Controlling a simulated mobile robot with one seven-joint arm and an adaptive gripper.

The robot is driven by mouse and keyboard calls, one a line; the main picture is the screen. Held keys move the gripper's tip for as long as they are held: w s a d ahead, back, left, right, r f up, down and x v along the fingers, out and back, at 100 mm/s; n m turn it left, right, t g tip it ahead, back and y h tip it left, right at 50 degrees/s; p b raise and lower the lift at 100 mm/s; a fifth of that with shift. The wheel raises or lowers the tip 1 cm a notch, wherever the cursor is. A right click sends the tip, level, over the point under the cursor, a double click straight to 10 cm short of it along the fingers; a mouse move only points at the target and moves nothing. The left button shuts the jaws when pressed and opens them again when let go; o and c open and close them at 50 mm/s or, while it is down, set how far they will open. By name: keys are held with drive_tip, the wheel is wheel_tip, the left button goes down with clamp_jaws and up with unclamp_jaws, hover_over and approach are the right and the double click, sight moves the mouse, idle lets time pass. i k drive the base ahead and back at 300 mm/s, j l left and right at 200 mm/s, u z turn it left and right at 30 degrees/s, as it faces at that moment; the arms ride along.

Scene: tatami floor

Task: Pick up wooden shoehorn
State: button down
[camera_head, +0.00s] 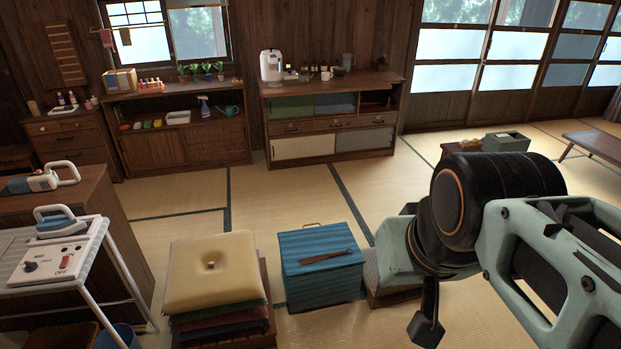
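The wooden shoehorn (325,257) is a thin, dark brown piece lying flat on top of a blue striped box (322,283). The box stands on the tatami near the bottom middle of the head view. My gripper (426,322) is at the end of my arm, to the right of the box and apart from the shoehorn. Only a dark finger-like part of it shows below my pale green wrist. The rest is hidden, so I cannot tell how far it is open.
A stack of cushions with a cream one (213,270) on top is left of the box. A white ironing stand (60,250) is at the far left. Low wooden cabinets (330,125) line the back wall. The tatami (280,200) behind the box is clear.

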sight(312, 259)
drive_tip(key=k+l+u, duration=0.15)
drive_tip(key=k+l, duration=0.2)
drive_tip(key=l, duration=0.15)
drive_tip(key=k+l+u, duration=0.2)
drive_tip(key=k+l, duration=0.2)
drive_tip(key=i+l, duration=0.1)
drive_tip(key=i, duration=0.95)
drive_tip(key=i+l, duration=0.1)
drive_tip(key=i, duration=0.95)
